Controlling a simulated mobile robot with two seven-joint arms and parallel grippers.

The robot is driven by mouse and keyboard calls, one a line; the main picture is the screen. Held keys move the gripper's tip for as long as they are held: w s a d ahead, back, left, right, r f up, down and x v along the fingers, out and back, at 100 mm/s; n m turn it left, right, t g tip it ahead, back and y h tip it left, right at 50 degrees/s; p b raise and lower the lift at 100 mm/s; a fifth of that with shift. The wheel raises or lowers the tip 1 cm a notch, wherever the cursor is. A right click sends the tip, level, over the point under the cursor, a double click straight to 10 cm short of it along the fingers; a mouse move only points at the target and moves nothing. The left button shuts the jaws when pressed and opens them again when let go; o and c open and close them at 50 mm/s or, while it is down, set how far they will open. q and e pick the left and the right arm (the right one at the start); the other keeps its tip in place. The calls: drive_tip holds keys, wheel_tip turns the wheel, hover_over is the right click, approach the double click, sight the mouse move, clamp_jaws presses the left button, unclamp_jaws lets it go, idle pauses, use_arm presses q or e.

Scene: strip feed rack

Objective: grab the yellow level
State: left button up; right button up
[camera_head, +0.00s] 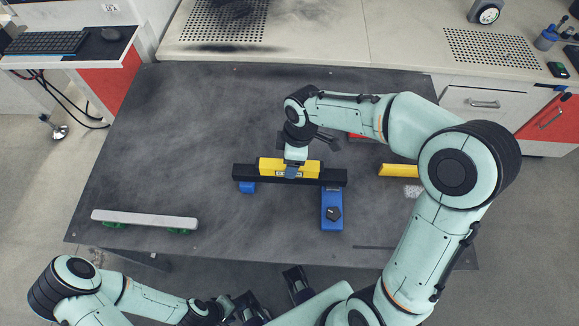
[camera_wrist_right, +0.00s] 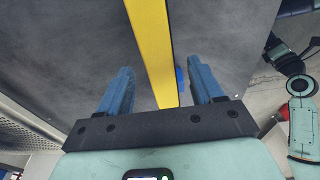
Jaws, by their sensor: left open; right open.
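The yellow level (camera_head: 268,166) lies along a black bar (camera_head: 334,178) near the middle of the dark table. It also shows as a yellow strip in the right wrist view (camera_wrist_right: 152,45). My right gripper (camera_head: 293,171) is over the level's middle and covers part of it. In the right wrist view its two blue fingers (camera_wrist_right: 162,90) are apart, one on each side of the level, with a gap on both sides. My left gripper (camera_head: 273,303) is open and empty at the bottom of the head view, away from the level.
A pale bar on green feet (camera_head: 145,219) lies at left. Another yellow piece (camera_head: 397,170) is at right, partly behind my right arm.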

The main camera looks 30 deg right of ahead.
drive_tip(key=f, duration=0.3)
drive_tip(key=shift+w+a+f, duration=0.15)
drive_tip(key=shift+a+f, duration=0.05)
drive_tip(key=shift+f, duration=0.05)
drive_tip(key=shift+c, duration=0.3)
clamp_jaws()
drive_tip(key=shift+r, duration=0.15)
